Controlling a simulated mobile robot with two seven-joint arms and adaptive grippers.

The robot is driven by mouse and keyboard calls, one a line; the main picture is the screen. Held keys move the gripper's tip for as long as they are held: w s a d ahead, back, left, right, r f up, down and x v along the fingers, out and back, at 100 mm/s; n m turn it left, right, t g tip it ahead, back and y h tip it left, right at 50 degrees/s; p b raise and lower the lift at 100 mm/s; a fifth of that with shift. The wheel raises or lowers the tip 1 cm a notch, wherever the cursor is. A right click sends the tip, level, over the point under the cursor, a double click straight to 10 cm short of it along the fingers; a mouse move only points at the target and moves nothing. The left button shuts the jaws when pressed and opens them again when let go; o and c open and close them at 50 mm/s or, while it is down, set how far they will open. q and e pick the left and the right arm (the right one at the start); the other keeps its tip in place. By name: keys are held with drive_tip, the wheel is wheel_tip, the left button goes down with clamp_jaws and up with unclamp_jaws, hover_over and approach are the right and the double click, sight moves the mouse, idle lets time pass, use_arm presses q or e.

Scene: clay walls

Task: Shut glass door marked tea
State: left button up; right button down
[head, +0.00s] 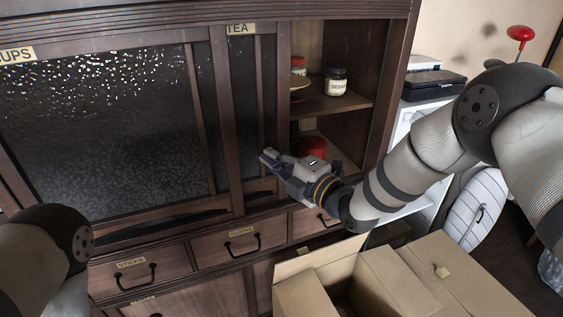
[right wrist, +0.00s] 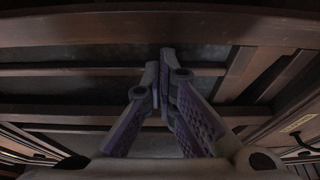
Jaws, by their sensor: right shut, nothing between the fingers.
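The glass door marked TEA (head: 245,100) is a dark wood sliding door with textured glass, its label (head: 240,28) at the top. It stands to the left, partly overlapping the CUPS door (head: 105,130), and leaves the cabinet open on its right. My right gripper (head: 267,157) is shut and empty, its fingertips in front of the lower right part of the TEA door. In the right wrist view the closed fingers (right wrist: 166,65) point at dark wood rails and glass; I cannot tell whether they touch. My left gripper is out of view.
The open bay shows a shelf (head: 335,106) with a dark jar (head: 336,80) and a red container (head: 313,147) below. Labelled drawers (head: 240,245) run under the doors. Open cardboard boxes (head: 400,282) stand in front at lower right. A white shelf unit (head: 408,122) stands right of the cabinet.

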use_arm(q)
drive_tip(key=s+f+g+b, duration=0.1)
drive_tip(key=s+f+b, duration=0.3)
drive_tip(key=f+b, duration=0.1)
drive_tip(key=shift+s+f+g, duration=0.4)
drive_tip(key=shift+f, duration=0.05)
use_arm(e)
drive_tip(key=shift+w+d+r, duration=0.1)
drive_tip(key=shift+w+d, duration=1.2)
drive_tip(key=shift+d, duration=2.8)
drive_tip(key=shift+w+d+f, duration=0.1)
drive_tip(key=shift+w+d, duration=1.25)
drive_tip(key=shift+d, duration=2.8)
drive_tip(key=shift+w+d+r, duration=0.1)
drive_tip(key=shift+w+d, duration=1.2)
drive_tip(key=shift+d, duration=2.8)
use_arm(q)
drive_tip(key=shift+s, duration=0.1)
